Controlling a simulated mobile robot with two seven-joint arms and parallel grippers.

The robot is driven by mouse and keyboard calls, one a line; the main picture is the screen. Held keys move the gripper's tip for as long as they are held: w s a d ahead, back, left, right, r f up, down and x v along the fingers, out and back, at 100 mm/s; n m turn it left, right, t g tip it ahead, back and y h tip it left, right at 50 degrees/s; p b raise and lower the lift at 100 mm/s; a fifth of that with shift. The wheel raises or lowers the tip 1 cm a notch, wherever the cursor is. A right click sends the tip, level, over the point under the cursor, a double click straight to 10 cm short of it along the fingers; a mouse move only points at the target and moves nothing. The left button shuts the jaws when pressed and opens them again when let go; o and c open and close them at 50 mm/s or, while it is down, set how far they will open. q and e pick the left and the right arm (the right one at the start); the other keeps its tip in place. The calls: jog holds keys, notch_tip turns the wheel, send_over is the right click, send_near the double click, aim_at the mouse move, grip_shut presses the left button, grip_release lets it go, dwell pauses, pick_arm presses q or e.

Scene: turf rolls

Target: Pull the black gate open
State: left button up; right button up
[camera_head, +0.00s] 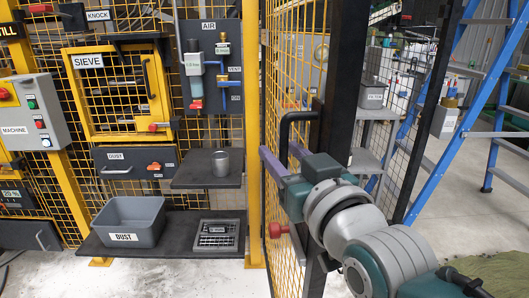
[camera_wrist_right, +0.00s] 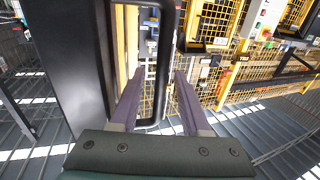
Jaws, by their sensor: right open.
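The black gate post (camera_head: 338,90) stands upright right of the middle in the head view, and it shows as a broad black upright (camera_wrist_right: 72,60) in the wrist view. A black bar handle (camera_head: 285,128) sticks out from it to the left; the handle also shows in the right wrist view (camera_wrist_right: 165,50). My right gripper (camera_head: 278,152) is open at the handle's height. In the wrist view its two purple-grey fingers (camera_wrist_right: 160,75) stand on either side of the handle bar, with visible gaps. Whether either finger touches it I cannot tell. My left gripper is not in view.
Yellow mesh panels (camera_head: 283,215) run beside the gate. A red knob (camera_head: 277,230) sits low near my arm. A grey bin (camera_head: 130,212) labelled DUST stands on a low shelf at left. A blue stepladder (camera_head: 455,110) stands at right on open floor.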

jog(key=shift+s, duration=0.1)
jog(key=shift+s, duration=0.25)
jog(key=p+v, duration=0.1)
jog(key=v, duration=0.8)
jog(key=shift+s+d, duration=0.15)
